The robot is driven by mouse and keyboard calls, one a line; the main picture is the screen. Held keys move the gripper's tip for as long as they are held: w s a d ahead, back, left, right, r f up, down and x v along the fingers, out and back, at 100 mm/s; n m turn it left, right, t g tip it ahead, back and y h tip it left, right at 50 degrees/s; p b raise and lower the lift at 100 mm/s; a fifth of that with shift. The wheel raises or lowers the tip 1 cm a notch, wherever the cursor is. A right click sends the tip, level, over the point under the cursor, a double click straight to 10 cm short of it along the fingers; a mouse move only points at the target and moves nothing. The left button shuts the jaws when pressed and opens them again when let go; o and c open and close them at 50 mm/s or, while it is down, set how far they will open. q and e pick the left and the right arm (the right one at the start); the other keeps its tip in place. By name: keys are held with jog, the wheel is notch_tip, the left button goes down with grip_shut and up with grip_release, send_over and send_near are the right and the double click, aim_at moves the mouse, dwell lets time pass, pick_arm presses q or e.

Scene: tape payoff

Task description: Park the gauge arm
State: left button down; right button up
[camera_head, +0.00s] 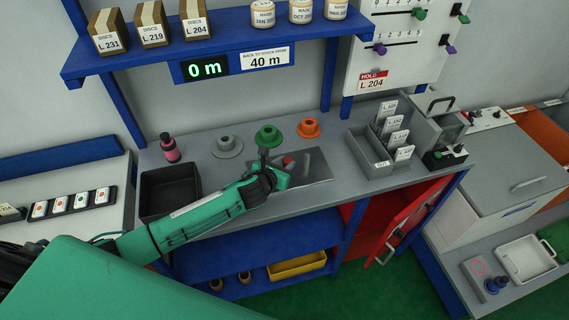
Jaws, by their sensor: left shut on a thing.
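My left gripper (277,170) reaches in from the left over the workbench, at the near left edge of a shiny metal plate (312,167). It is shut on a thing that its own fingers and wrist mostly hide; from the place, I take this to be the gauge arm. A small red part (288,162) shows right beside the fingers, over the plate. I cannot tell the gauge arm's angle or whether it touches the plate. My right gripper is not in view.
Grey, green (268,135) and orange (309,128) flanged hubs stand behind the gripper. A black tray (170,190) and a pink bottle (170,147) are to the left. A card rack (381,145) is to the right. A red cabinet door (402,222) hangs open below. The shelf display (205,68) reads 0 m.

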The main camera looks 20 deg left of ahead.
pick_arm(q)
jog(key=s+a, duration=0.1)
jog(key=a, duration=0.1)
jog(key=s+a+p, duration=0.1)
jog(key=a, duration=0.1)
jog(key=s+a, duration=0.2)
jog(key=shift+p, duration=0.4)
jog(key=shift+s+a, duration=0.1)
jog(key=shift+a, duration=0.05)
jog(key=c, duration=1.5)
grip_release()
jog(key=shift+c, duration=0.2)
jog(key=o, duration=0.4)
jog(key=shift+a, duration=0.15)
jog(key=shift+s, duration=0.1)
